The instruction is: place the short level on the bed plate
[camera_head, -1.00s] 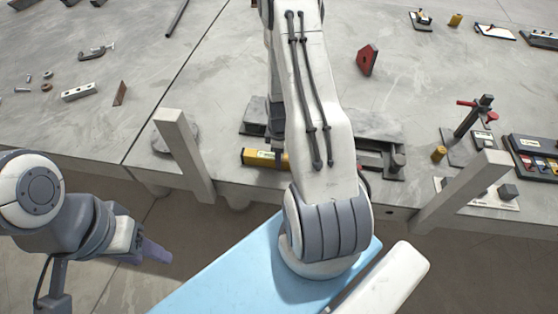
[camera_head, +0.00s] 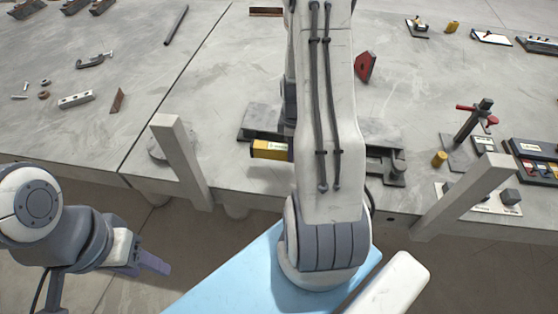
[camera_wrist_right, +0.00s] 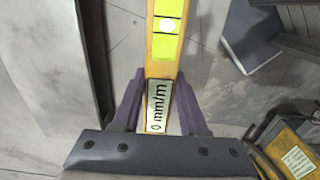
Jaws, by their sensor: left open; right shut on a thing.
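The short level is a yellow bar with a white label and a yellow-green vial. In the wrist view the level (camera_wrist_right: 163,48) runs up from between the fingers of my right gripper (camera_wrist_right: 160,95), which is shut on it. In the head view the left end of the level (camera_head: 269,150) shows; my right arm hides the rest and the gripper. The grey bed plate (camera_head: 262,117) lies on the table behind the level, its middle hidden by the arm. I cannot tell whether they touch. My left gripper (camera_head: 150,264) is open and empty, off the table's front edge.
A red block (camera_head: 366,66) stands behind the plate. At right are a red-handled post stand (camera_head: 474,118), a brass cylinder (camera_head: 439,159) and a dark tray (camera_head: 535,160). Light posts (camera_head: 180,160) rise at the front edge. A perforated bar (camera_head: 76,100) lies at left.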

